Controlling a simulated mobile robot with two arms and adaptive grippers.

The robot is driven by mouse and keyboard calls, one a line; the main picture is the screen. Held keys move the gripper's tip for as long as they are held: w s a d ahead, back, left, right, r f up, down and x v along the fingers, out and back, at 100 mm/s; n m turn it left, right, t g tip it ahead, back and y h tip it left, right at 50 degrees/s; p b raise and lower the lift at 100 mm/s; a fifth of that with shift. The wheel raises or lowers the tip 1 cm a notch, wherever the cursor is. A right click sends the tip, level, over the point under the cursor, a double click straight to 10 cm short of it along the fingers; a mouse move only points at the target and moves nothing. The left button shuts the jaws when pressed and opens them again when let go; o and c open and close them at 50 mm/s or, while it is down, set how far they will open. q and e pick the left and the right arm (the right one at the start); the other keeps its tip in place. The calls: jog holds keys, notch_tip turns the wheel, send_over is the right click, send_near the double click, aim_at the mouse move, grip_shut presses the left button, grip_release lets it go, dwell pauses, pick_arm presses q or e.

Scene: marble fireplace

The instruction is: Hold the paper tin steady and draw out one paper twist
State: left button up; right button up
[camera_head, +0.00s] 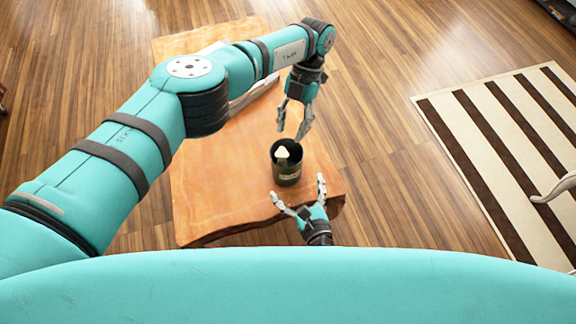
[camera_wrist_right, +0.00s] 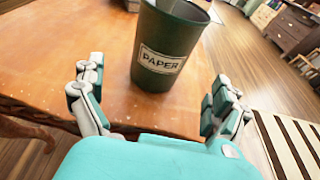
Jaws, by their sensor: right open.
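The dark green paper tin (camera_head: 284,174) stands upright near the right front part of the wooden table. A white paper twist (camera_head: 281,153) shows in its mouth; I cannot tell how many twists are inside. In the right wrist view the tin (camera_wrist_right: 168,38) shows its "PAPER" label facing me. My right gripper (camera_head: 298,188) is open and empty, just in front of the tin, with its fingers spread to either side and apart from it. My left gripper (camera_head: 292,133) points down above and just behind the tin, its fingers apart and empty.
The orange-brown table (camera_head: 215,200) has bare room left of the tin, and its wavy front edge is close to my right gripper. A light, long object (camera_head: 250,95) lies farther back, partly hidden by my left arm. A striped rug (camera_head: 500,140) lies on the floor at right.

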jog(key=x, duration=0.9)
jog(key=shift+w, duration=0.2)
jog(key=c, duration=1)
jog(key=shift+c, duration=0.2)
